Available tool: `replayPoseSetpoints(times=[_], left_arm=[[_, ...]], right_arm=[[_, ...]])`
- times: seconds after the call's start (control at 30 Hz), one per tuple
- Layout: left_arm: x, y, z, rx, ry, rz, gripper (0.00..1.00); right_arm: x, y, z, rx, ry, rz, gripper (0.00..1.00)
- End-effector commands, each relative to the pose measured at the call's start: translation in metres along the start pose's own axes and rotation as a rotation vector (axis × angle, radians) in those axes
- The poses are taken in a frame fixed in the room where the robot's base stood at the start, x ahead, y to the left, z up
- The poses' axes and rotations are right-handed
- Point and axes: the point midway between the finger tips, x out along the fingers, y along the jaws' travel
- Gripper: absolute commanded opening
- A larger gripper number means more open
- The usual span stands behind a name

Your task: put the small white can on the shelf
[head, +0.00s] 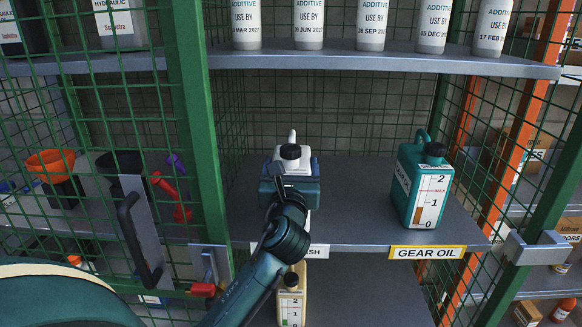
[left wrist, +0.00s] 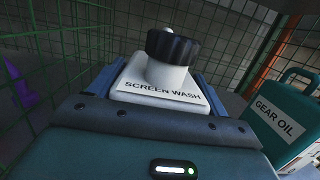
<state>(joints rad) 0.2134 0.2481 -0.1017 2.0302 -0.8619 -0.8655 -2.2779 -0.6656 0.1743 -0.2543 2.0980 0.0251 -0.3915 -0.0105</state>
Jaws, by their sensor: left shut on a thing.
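The small white can (head: 304,163) has a black cap, and its top reads SCREEN WASH in the left wrist view (left wrist: 160,88). My left gripper (head: 290,183) is shut on it, with a jaw on each side of the can in the left wrist view. The can looks upright, over the left part of the middle shelf (head: 355,215). The gripper and arm hide most of its body, so I cannot tell whether its base touches the shelf. A white shelf label ending in SH (head: 319,251) is partly hidden by my arm. My right gripper is out of view.
A teal gear oil can (head: 409,195) stands to the right, above a yellow GEAR OIL label (head: 428,252). Several white additive bottles (head: 372,22) line the upper shelf (head: 380,60). A cream can (head: 291,300) is below. Green mesh doors (head: 195,120) flank the opening.

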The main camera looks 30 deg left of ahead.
Motion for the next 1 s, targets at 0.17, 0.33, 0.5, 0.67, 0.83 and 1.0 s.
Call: replayPoseSetpoints(times=[0.17, 0.33, 0.5, 0.67, 0.83, 1.0], left_arm=[[0.000, 0.000, -0.001, 0.001, 0.001, 0.000, 0.89], [0.000, 0.000, -0.001, 0.001, 0.001, 0.000, 0.99], [0.000, 0.000, 0.000, 0.001, 0.001, 0.000, 0.99], [-0.009, -0.001, 0.000, 0.001, 0.002, -0.002, 0.99], [-0.042, -0.001, -0.001, 0.000, 0.003, -0.003, 0.99], [-0.080, -0.001, -0.001, 0.000, 0.003, -0.003, 0.99]], right_arm=[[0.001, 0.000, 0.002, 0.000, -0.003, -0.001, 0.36], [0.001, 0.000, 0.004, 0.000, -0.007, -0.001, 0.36], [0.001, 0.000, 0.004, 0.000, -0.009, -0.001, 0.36], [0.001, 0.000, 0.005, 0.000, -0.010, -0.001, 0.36], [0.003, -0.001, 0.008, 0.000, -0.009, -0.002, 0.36], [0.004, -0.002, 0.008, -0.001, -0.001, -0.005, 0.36]])
